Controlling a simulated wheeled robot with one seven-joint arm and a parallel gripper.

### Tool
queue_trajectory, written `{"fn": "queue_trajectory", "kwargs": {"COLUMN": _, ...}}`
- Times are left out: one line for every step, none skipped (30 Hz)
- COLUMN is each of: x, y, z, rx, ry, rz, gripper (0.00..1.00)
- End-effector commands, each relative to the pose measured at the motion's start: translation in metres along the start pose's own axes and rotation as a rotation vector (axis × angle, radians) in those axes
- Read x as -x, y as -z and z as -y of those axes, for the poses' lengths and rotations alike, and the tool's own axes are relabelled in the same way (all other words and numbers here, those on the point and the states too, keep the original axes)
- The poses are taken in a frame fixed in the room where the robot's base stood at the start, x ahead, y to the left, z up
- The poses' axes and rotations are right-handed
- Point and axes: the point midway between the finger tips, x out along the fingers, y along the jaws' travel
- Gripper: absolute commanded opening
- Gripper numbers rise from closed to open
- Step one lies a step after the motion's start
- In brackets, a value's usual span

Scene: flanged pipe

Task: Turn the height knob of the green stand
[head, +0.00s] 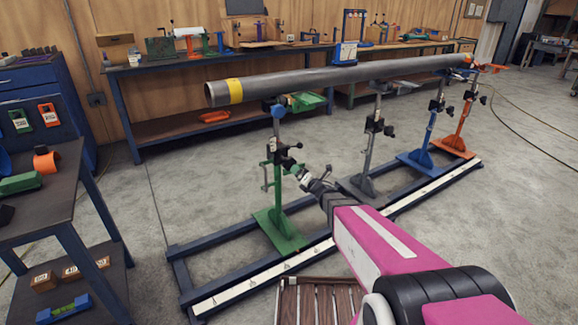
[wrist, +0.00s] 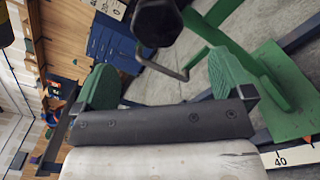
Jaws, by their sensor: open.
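The green stand (head: 279,222) stands on the blue rail frame under the near end of the grey pipe (head: 330,77). Black clamp and knob parts (head: 283,151) sit on its post. My gripper (head: 301,171) is just right of the post, at about knob height. In the wrist view a dark faceted knob (wrist: 157,22) lies ahead of my open gripper (wrist: 165,78), roughly between the lines of its two green finger pads. The pads do not appear to touch it. A bent rod (wrist: 172,72) and the green stand's foot (wrist: 285,85) show behind the fingers.
Grey (head: 366,185), blue (head: 425,158) and orange (head: 458,142) stands carry the pipe further back. A white scale strip (head: 265,285) runs along the front rail. A dark side table (head: 62,195) stands at left. Slatted wood (head: 315,300) lies low in front.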

Motion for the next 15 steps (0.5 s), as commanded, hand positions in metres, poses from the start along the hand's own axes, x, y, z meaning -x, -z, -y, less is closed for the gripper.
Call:
{"fn": "queue_trajectory", "kwargs": {"x": 0.001, "y": 0.0003, "z": -0.0001, "rx": 0.097, "ry": 0.0, "rz": 0.0, "gripper": 0.98}}
{"fn": "queue_trajectory", "kwargs": {"x": 0.0014, "y": 0.0004, "z": -0.0001, "rx": 0.157, "ry": 0.0, "rz": 0.0, "gripper": 0.98}}
{"fn": "queue_trajectory", "kwargs": {"x": 0.0019, "y": 0.0007, "z": -0.0001, "rx": 0.234, "ry": 0.0, "rz": 0.0, "gripper": 0.98}}
{"fn": "queue_trajectory", "kwargs": {"x": 0.0022, "y": 0.0008, "z": -0.0002, "rx": 0.291, "ry": 0.0, "rz": 0.0, "gripper": 0.98}}
{"fn": "queue_trajectory", "kwargs": {"x": 0.0026, "y": 0.001, "z": -0.0002, "rx": 0.344, "ry": 0.0, "rz": 0.0, "gripper": 0.98}}
{"fn": "queue_trajectory", "kwargs": {"x": 0.003, "y": 0.0011, "z": -0.0002, "rx": 0.41, "ry": 0.0, "rz": 0.0, "gripper": 0.98}}
{"fn": "queue_trajectory", "kwargs": {"x": 0.0032, "y": 0.0012, "z": -0.0002, "rx": 0.455, "ry": 0.0, "rz": 0.0, "gripper": 0.98}}
{"fn": "queue_trajectory", "kwargs": {"x": 0.0034, "y": 0.0013, "z": -0.0001, "rx": 0.496, "ry": 0.0, "rz": 0.0, "gripper": 0.98}}
{"fn": "queue_trajectory", "kwargs": {"x": 0.0037, "y": 0.0015, "z": -0.0002, "rx": 0.543, "ry": 0.0, "rz": 0.0, "gripper": 0.98}}
{"fn": "queue_trajectory", "kwargs": {"x": 0.0039, "y": 0.0015, "z": -0.0002, "rx": 0.574, "ry": 0.0, "rz": 0.0, "gripper": 0.98}}
{"fn": "queue_trajectory", "kwargs": {"x": 0.004, "y": 0.0016, "z": -0.0002, "rx": 0.6, "ry": 0.0, "rz": 0.0, "gripper": 0.98}}
{"fn": "queue_trajectory", "kwargs": {"x": 0.0042, "y": 0.0016, "z": -0.0002, "rx": 0.628, "ry": 0.0, "rz": 0.0, "gripper": 0.98}}
{"fn": "queue_trajectory", "kwargs": {"x": 0.0042, "y": 0.0017, "z": -0.0002, "rx": 0.644, "ry": 0.0, "rz": 0.0, "gripper": 0.98}}
{"fn": "queue_trajectory", "kwargs": {"x": 0.0041, "y": 0.0017, "z": -0.0001, "rx": 0.657, "ry": 0.0, "rz": 0.0, "gripper": 0.98}}
{"fn": "queue_trajectory", "kwargs": {"x": 0.0035, "y": 0.0017, "z": 0.0, "rx": 0.667, "ry": 0.0, "rz": 0.0, "gripper": 0.98}}
